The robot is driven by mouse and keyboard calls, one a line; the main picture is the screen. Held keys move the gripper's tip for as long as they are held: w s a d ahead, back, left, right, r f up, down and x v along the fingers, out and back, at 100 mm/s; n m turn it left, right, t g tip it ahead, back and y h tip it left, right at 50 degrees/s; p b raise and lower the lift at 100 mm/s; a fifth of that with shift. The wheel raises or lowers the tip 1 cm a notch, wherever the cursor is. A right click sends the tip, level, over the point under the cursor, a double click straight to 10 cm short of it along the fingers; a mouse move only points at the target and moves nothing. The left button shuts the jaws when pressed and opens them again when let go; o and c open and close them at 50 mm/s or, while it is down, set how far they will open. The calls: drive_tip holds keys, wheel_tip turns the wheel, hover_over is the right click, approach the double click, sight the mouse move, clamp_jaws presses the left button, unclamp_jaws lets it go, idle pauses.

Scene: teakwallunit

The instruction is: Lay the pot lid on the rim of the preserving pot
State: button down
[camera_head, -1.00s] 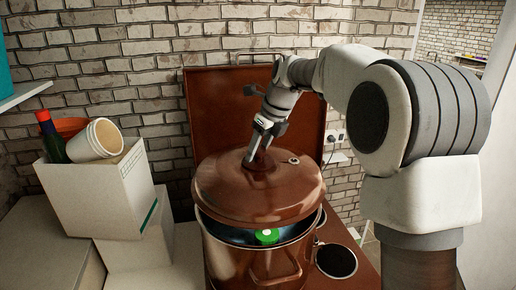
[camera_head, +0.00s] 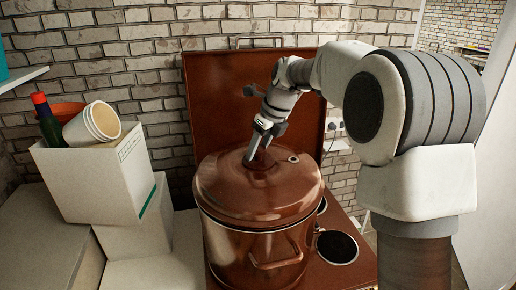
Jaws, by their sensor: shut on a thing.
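The brown pot lid (camera_head: 262,192) is over the mouth of the copper-coloured preserving pot (camera_head: 240,254). The lid looks level and its edge meets the pot's rim, with no gap showing at the front. The far side of the rim is hidden by the lid. My gripper (camera_head: 257,157) comes down from above and is shut on the knob at the middle of the lid. The knob is mostly hidden by the fingers. The pot stands upright with a loop handle (camera_head: 277,262) at its front.
The pot stands on a brown hob with a round black plate (camera_head: 337,247) at right. An upright brown panel (camera_head: 225,105) stands behind. At left, a white box (camera_head: 92,180) holds a bottle (camera_head: 47,119) and a tilted cup (camera_head: 92,125).

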drive_tip(key=shift+f+b, duration=0.45)
drive_tip(key=shift+f, duration=0.25)
drive_tip(key=shift+c, duration=1.9)
unclamp_jaws()
drive_tip(key=shift+o, duration=0.8)
drive_tip(key=shift+f, duration=0.15)
